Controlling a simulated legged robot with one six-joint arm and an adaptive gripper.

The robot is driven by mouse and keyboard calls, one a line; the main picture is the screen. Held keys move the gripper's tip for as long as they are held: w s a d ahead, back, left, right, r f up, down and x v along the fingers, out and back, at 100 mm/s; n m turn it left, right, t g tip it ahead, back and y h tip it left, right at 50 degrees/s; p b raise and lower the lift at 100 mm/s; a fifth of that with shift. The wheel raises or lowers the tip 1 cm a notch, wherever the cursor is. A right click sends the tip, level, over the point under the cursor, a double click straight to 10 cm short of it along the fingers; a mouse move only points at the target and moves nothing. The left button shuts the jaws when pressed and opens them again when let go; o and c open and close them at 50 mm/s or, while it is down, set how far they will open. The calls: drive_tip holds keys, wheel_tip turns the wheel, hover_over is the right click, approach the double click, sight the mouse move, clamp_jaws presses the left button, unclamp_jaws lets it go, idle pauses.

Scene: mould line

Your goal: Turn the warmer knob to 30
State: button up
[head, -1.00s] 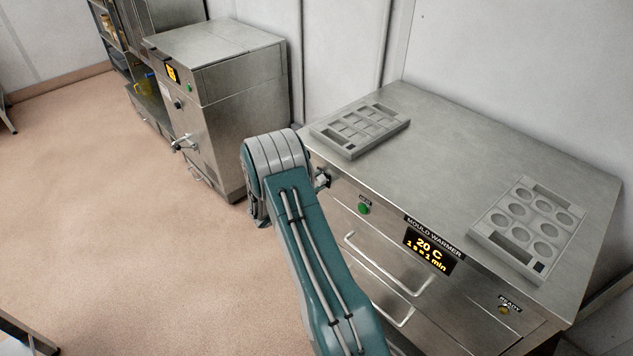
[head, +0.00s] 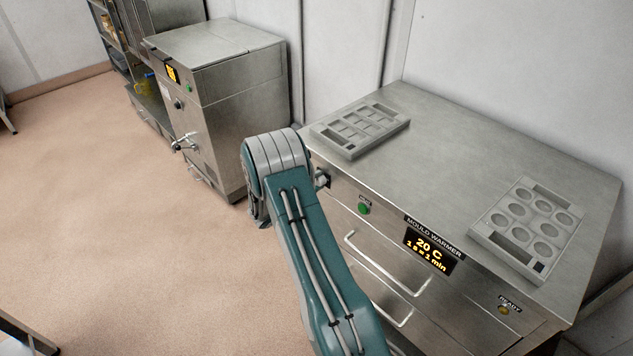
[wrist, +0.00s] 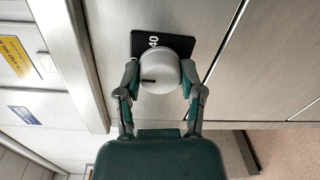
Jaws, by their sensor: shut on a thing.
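The mould warmer (head: 470,210) is a steel cabinet at the right in the head view. Its display (head: 428,250) reads "20 C" with a smaller line in minutes below. The warmer knob (wrist: 158,76) is a round light-grey knob with a dark pointer line, on a black plate (wrist: 162,45) where "40" shows. In the wrist view my gripper (wrist: 160,82) is shut on the knob, one finger on each side. In the head view my arm hides most of the knob; part of its black plate shows beside the arm.
A green button (head: 364,208) and drawer handles (head: 385,263) are on the warmer's front. Two grey moulds, one with square cavities (head: 352,150) and one with round cavities (head: 477,232), lie on its top. Another steel machine (head: 245,125) stands further back.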

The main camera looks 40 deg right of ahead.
drive_tip(key=o, duration=1.2)
drive_tip(key=shift+s+d+f, duration=0.1)
drive_tip(key=shift+f, duration=0.05)
drive_tip(key=shift+c, duration=0.2)
drive_tip(key=a, duration=1.2)
drive_tip(key=shift+s+r, duration=0.25)
drive_tip(key=shift+s, duration=0.05)
